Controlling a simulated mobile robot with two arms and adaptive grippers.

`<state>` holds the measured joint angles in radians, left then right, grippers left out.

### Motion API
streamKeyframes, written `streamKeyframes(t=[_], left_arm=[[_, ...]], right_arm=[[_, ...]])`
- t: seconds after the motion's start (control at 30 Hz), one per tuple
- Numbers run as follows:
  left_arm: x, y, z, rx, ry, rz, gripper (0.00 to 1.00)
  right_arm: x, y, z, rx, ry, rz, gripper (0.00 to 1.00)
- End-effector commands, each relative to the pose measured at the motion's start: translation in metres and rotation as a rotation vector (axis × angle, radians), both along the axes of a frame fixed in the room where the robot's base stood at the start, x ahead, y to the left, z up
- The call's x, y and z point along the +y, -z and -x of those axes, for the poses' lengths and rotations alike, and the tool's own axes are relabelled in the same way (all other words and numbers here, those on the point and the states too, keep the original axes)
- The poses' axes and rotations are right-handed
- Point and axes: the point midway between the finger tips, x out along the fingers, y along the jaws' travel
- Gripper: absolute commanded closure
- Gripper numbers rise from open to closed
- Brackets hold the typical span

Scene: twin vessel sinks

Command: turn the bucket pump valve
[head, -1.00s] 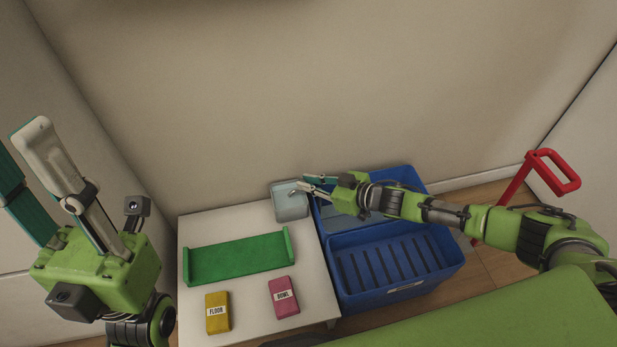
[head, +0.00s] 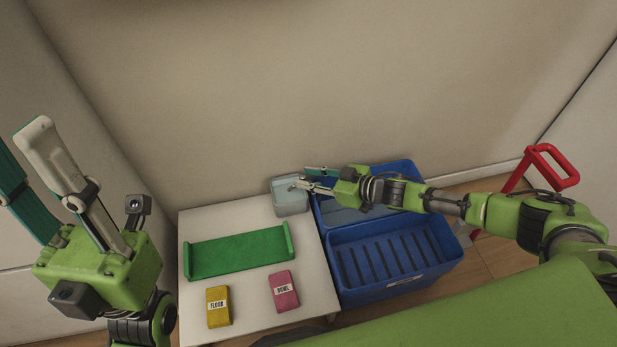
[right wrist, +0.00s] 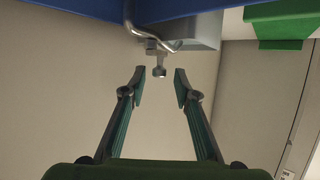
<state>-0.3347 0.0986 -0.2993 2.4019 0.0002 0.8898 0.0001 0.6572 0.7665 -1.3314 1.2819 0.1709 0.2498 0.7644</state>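The valve (right wrist: 158,67) is a small metal stem with a rounded end, under a bent metal tube (right wrist: 133,25) beside a grey container (right wrist: 190,32) in the right wrist view. My right gripper (right wrist: 160,74) is open, with one fingertip on each side of the valve and gaps on both sides. In the head view the right gripper (head: 302,177) is at the light grey container (head: 291,203); the valve is too small to make out there. My left gripper (head: 18,140) is open and empty, raised at the left.
The blue two-part bucket (head: 345,292) stands right of a white table (head: 255,315). On the table are a green tray (head: 240,252), a yellow FLOOR packet (head: 217,318) and a pink BOWL packet (head: 284,302). A red handle (head: 575,183) stands at the right. A wall is behind.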

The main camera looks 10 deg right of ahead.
Motion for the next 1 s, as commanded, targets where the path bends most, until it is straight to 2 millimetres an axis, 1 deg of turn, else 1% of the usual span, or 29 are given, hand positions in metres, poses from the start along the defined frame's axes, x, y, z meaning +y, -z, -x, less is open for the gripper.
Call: streamKeyframes(t=[0.17,0.4,0.6,0.73,1.0], left_arm=[[0.0,0.0,0.0,-0.001,0.0,0.0,0.7],[0.0,0.0,0.0,-0.001,0.0,0.0,0.7],[0.0,0.0,0.0,-0.001,0.0,0.0,0.7],[0.0,0.0,0.0,-0.001,0.0,0.0,0.7],[0.0,0.0,0.0,-0.001,0.001,0.0,0.7]], right_arm=[[-0.018,-0.008,0.016,0.002,0.002,0.003,0.72],[-0.051,-0.027,0.049,0.002,0.001,0.004,0.72],[-0.071,-0.039,0.069,0.002,0.0,0.001,0.72],[-0.076,-0.043,0.075,0.002,-0.001,0.0,0.72],[-0.077,-0.045,0.076,0.001,-0.002,-0.001,0.72]])
